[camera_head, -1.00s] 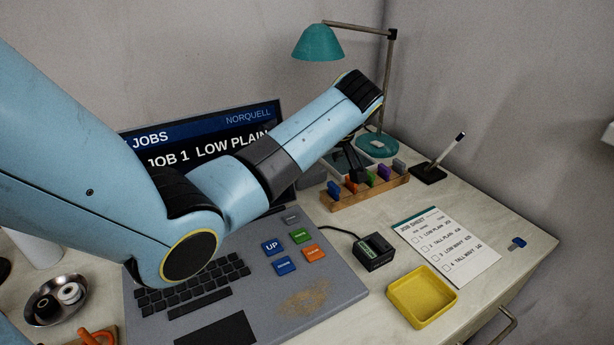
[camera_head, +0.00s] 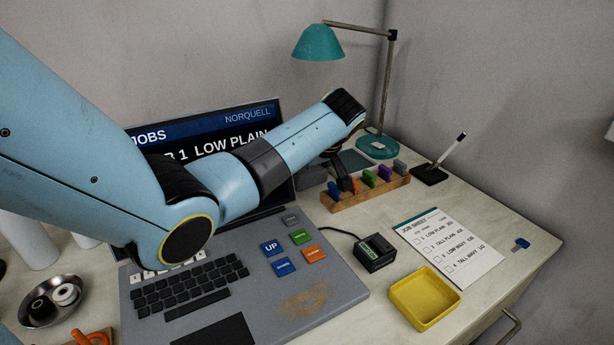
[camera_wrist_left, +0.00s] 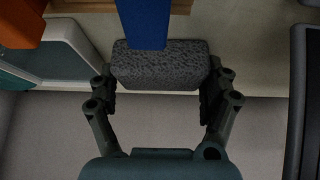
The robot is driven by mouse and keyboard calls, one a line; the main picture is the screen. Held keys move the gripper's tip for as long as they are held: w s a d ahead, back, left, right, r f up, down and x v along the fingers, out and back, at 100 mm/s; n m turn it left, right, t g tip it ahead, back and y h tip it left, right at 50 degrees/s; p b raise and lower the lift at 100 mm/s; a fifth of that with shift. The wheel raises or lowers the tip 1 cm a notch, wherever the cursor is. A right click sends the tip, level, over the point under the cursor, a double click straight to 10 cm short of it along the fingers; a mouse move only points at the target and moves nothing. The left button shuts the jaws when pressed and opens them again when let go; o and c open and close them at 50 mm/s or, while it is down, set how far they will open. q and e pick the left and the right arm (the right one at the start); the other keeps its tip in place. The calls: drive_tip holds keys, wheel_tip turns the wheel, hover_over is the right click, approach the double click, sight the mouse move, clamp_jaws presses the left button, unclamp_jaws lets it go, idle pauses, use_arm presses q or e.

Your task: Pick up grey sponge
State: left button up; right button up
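The grey sponge is a speckled dark grey block (camera_wrist_left: 150,75) in the left wrist view, partly covered by an upright blue piece (camera_wrist_left: 145,20). My left gripper (camera_wrist_left: 160,88) has one finger at each end of the sponge. The fingers look very close to its ends, but I cannot tell whether they press on it. In the head view my left gripper (camera_head: 345,178) reaches down by the wooden rack (camera_head: 372,196), and I cannot make out the sponge there. My right gripper is not in view.
The rack holds several coloured pieces close to my left gripper. The teal lamp (camera_head: 378,148), black charger (camera_head: 375,254), laptop (camera_head: 235,300) and its screen (camera_head: 250,117) stand around. A yellow tray (camera_head: 425,317) and job sheet (camera_head: 450,248) lie at the front right.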

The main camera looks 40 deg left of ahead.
use_arm(q)
drive_tip(key=shift+c, duration=1)
wheel_tip(320, 180, up, 5)
drive_tip(key=shift+f+p, duration=0.2)
drive_tip(key=shift+p, duration=0.35)
drive_tip(key=w+d+r, duration=0.1)
drive_tip(key=d+r, duration=0.1)
drive_tip(key=d, duration=0.1)
drive_tip(key=w+d+r, duration=0.1)
drive_tip(key=d+r, duration=0.1)
drive_tip(key=d, duration=0.2)
drive_tip(key=w+d+r, duration=0.1)
drive_tip(key=d+r, duration=0.1)
drive_tip(key=d, duration=0.2)
drive_tip(key=shift+w+r, duration=0.25)
drive_tip(key=shift+w, duration=0.05)
